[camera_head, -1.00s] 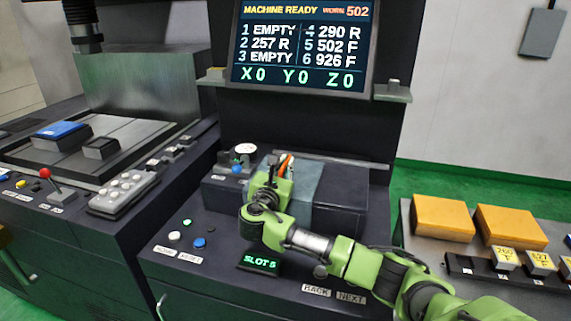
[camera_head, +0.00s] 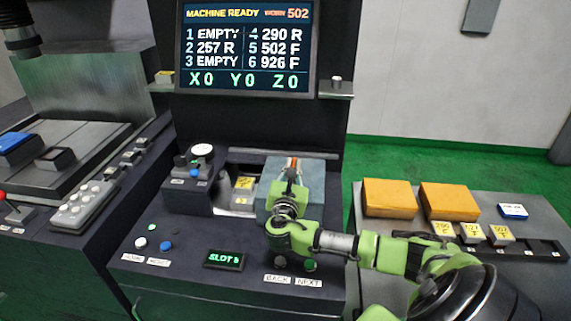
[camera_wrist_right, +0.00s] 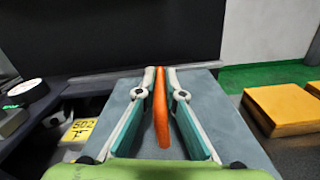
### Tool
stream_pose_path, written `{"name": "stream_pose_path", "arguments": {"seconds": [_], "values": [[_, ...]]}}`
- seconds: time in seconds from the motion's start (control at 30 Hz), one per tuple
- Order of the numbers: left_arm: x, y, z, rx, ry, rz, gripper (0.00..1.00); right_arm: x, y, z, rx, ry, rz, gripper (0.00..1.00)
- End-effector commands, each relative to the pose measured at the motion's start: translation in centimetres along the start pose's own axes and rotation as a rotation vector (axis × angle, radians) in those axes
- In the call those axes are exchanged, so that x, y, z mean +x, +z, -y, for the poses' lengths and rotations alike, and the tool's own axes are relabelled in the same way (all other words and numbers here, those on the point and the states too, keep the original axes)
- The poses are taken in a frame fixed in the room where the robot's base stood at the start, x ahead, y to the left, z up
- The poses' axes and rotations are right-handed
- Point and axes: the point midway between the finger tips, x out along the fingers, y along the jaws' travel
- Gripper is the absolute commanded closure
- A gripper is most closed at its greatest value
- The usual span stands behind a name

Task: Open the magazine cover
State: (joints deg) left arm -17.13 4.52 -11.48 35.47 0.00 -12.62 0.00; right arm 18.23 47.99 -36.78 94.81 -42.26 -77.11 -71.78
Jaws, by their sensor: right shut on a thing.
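The magazine cover (camera_head: 313,180) is a grey-blue block on the machine's front ledge, standing towards the right of the magazine. An orange handle (camera_wrist_right: 161,110) rises from its top. My right gripper (camera_head: 291,172) is shut on this handle; in the wrist view its two fingers (camera_wrist_right: 161,105) lie on either side of it. Left of the cover, part of the magazine is uncovered, and a yellow-labelled piece (camera_head: 243,184) shows there. It also shows in the wrist view (camera_wrist_right: 80,130), with a label that looks like 502 F. My left gripper is out of view.
A gauge and knob unit (camera_head: 195,165) stands left of the opening. The slot display (camera_head: 223,259) and labelled buttons lie in front. A side table (camera_head: 350,235) on the right carries orange blocks (camera_head: 388,198) and a rack of labelled pieces (camera_head: 500,233). The screen (camera_head: 247,45) is above.

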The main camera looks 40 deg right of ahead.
Motion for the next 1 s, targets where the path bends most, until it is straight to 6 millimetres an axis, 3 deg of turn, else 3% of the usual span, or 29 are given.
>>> {"name": "stream_pose_path", "arguments": {"seconds": [0.23, 0.27, 0.3, 0.73, 1.0], "values": [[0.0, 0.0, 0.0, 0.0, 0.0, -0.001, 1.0, 0.0, -0.1, 0.0, -0.001, -0.001, 0.0, 1.0], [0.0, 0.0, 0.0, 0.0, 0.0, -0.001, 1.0, 0.0, -0.1, 0.0, -0.001, -0.001, 0.0, 0.83], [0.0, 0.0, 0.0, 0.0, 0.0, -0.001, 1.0, 0.0, -0.1, 0.0, -0.001, -0.001, 0.0, 0.74], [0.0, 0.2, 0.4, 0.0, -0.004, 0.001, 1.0, -0.6, -0.1, 0.0, -0.001, 0.0, -0.001, 0.74], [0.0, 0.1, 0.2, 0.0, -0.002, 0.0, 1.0, -5.6, -0.2, -0.1, -0.001, 0.003, -0.004, 0.74]]}}
